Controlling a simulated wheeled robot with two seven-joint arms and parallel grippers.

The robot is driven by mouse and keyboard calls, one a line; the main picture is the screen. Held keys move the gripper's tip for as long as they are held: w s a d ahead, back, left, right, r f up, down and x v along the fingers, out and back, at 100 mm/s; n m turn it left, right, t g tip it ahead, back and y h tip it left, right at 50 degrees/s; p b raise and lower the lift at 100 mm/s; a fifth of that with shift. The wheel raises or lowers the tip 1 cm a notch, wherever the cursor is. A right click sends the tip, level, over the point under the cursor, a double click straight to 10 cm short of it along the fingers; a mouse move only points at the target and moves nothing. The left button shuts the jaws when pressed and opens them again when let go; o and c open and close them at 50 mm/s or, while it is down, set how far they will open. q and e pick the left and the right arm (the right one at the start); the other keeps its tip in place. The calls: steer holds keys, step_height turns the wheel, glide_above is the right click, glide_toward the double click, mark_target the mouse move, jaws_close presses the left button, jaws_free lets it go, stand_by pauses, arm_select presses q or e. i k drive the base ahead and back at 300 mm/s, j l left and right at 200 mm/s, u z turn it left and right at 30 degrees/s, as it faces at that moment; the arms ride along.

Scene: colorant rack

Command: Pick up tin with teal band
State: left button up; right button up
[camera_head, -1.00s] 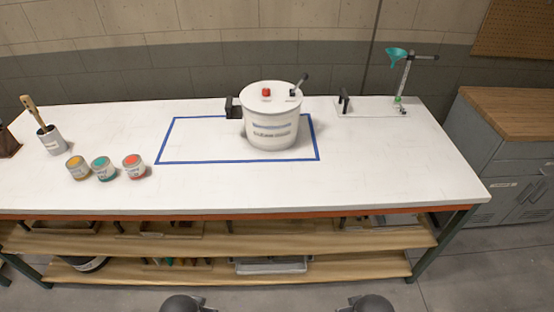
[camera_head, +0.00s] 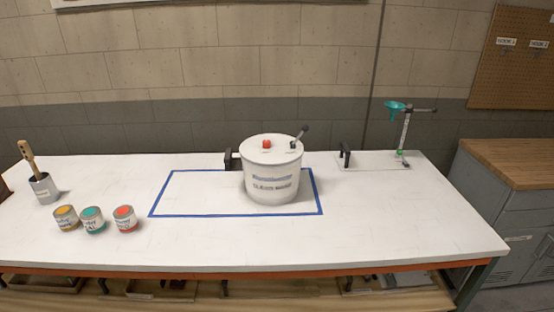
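The tin with the teal band (camera_head: 93,221) stands upright on the white table at the left. It is the middle one of three small tins in a row. A tin with a yellow-orange top (camera_head: 67,218) stands close on its left, and a tin with a red top (camera_head: 126,219) stands on its right with a small gap. Neither of my grippers shows in this view.
A large white lidded bucket (camera_head: 271,172) stands inside a blue taped rectangle (camera_head: 160,194) on the white table (camera_head: 390,235). A grey cup with a brush (camera_head: 43,187) is behind the tins at left. A stand with a teal funnel (camera_head: 404,135) is at back right. Table space before the bucket is clear.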

mark_target(92, 219)
steer(key=u, duration=1.3)
steer(key=z, duration=0.1)
